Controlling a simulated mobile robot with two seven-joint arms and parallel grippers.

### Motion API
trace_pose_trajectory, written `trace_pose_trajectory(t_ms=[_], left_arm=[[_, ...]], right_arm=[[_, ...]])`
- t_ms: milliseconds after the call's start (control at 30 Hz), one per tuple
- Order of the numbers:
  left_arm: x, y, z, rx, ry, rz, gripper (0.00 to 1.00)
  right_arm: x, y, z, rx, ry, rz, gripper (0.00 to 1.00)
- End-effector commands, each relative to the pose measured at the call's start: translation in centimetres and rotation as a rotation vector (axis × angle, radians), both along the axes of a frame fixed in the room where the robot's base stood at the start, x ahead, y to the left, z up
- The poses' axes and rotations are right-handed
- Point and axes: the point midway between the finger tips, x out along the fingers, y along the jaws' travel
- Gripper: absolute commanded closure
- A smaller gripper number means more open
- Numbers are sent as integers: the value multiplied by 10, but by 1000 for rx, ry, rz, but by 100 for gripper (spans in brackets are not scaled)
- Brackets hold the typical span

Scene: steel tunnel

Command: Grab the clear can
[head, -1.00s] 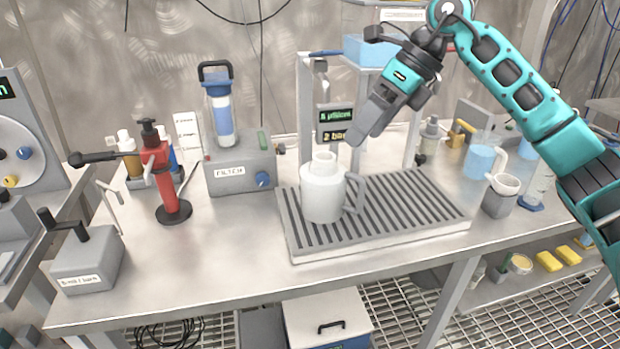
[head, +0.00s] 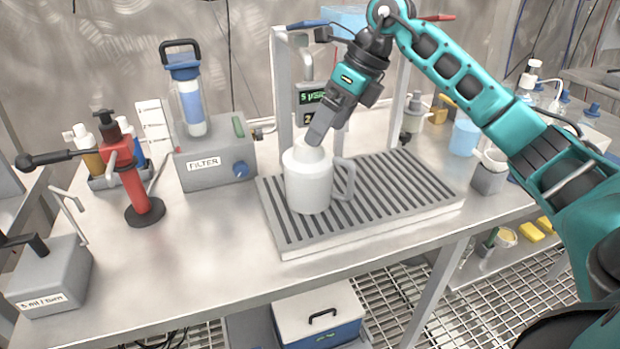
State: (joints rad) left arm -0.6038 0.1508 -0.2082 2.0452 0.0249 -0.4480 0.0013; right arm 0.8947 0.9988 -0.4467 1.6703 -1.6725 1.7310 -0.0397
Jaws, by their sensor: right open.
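A pale, whitish can (head: 309,183) with a narrow neck and a side handle (head: 345,178) stands upright on the left part of a slatted grey drain tray (head: 400,190). No other can stands on the tray. My right gripper (head: 318,134) comes in from the upper right, pointing down and left. Its fingertips are at the can's neck and overlap it in the picture; whether they touch it I cannot tell. The gap between the fingers is hidden from this side. My left gripper is not in view.
A grey filter unit (head: 213,165) and a red hand pump (head: 120,165) stand left of the tray. A metal frame with a small display (head: 312,97) rises behind the can.

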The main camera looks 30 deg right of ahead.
Motion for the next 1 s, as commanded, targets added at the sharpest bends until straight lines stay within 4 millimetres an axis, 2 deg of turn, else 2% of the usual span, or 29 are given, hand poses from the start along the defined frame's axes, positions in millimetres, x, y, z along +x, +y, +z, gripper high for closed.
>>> trace_pose_trajectory(t_ms=[300, 533, 1000], left_arm=[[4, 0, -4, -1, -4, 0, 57], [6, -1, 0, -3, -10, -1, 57], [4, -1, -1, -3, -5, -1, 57]], right_arm=[[11, 15, -41, 2, 2, 1, 0], [12, 15, -43, 1, 0, 0, 0], [11, 15, -43, 0, 2, 1, 44]])
